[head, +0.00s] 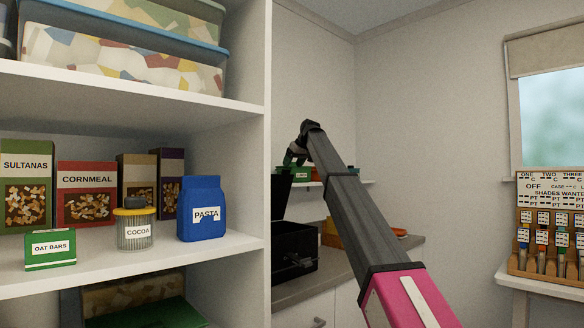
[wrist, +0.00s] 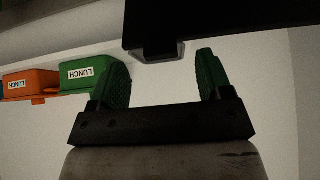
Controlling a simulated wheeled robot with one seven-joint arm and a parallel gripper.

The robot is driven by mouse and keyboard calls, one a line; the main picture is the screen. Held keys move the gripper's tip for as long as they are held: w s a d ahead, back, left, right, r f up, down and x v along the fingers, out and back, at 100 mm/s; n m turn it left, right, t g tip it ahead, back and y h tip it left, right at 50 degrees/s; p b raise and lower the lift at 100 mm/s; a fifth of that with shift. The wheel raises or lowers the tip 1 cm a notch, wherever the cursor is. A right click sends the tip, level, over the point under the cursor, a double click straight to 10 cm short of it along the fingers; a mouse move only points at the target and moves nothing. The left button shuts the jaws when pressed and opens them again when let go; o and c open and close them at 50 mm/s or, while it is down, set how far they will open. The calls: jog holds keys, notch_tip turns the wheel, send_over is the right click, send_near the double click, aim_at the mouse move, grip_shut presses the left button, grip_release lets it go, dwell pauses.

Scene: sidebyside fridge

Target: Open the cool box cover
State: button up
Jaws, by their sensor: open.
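A black box (head: 296,246), which looks like the cool box, stands on the counter, partly hidden by the shelf unit's side wall. A dark panel (head: 282,196), seemingly its cover, stands raised above it; its full angle is hidden. My gripper (head: 295,156) is above the box, near the wall shelf. In the wrist view, my gripper's green fingers (wrist: 158,80) are apart with nothing between them. A dark panel (wrist: 225,22) with a grey tab (wrist: 158,50) lies just beyond the fingertips, apparently the cover. I cannot tell whether they touch.
A wall shelf (head: 368,181) behind my arm holds a green lunch box (wrist: 80,76) and an orange one (wrist: 30,83). Orange items (head: 332,234) lie on the counter (head: 402,252). A shelf unit (head: 257,130) with groceries blocks the left.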

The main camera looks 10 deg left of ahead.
jog(key=v, duration=0.9)
jog(key=shift+f, duration=0.2)
jog(key=c, duration=0.6)
jog(key=shift+s+a+f+y, duration=0.1)
jog(key=shift+a+f+y, duration=0.15)
jog(key=shift+f+y, duration=0.25)
jog(key=shift+s+a+f+y, duration=0.1)
jog(key=shift+a+f+y, duration=0.15)
jog(key=shift+f, duration=0.5)
grip_shut()
jog(key=m+t+y, duration=0.9)
jog(key=m+y, duration=0.1)
jog(key=m, duration=0.8)
send_near(287, 171)
jog(key=x, duration=0.7)
jog(key=shift+a, duration=0.25)
